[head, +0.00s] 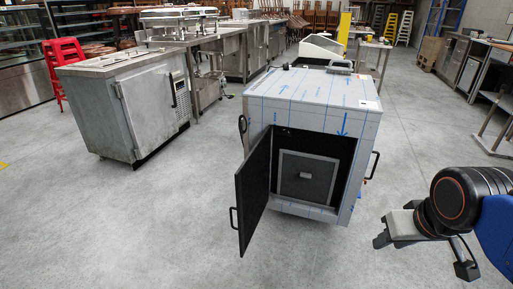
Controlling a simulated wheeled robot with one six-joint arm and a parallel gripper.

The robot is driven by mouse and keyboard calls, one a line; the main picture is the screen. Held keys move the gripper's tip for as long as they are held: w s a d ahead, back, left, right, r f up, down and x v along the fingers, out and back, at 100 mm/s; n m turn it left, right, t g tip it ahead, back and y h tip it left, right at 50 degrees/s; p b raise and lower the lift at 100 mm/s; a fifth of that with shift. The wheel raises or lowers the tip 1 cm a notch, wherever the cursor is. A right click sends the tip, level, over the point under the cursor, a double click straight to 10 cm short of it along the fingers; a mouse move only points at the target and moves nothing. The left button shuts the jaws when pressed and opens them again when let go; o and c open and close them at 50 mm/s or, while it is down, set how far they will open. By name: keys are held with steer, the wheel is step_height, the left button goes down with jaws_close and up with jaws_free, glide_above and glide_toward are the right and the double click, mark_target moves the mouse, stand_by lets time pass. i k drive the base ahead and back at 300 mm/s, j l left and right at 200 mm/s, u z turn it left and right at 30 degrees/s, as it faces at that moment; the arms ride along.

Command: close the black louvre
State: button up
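The black louvre (253,190) is a dark door panel on the front of a steel cabinet (317,90) in the middle of the head view. It stands open, swung out toward me from its left edge, with a black bar handle (233,217) near its free edge. The opening shows a grey square panel with a small handle (304,177) inside. My gripper (424,254) is at the lower right, apart from the cabinet and the louvre. Its two fingers are spread wide with nothing between them.
A grey steel unit (115,115) with a closed door stands to the left, with red stools (62,58) behind it. Steel counters (190,45) line the back. A bench (498,118) stands at the right. The floor (150,230) in front and to the left is clear.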

mark_target(252, 177)
steer(key=i+j+z, duration=0.3)
steer(key=j, duration=1)
steer(key=j+z, duration=0.3)
steer(key=j, duration=1)
steer(key=k+z, duration=0.25)
steer(key=j+z, duration=0.1)
steer(key=z, duration=0.15)
steer(key=k, duration=0.05)
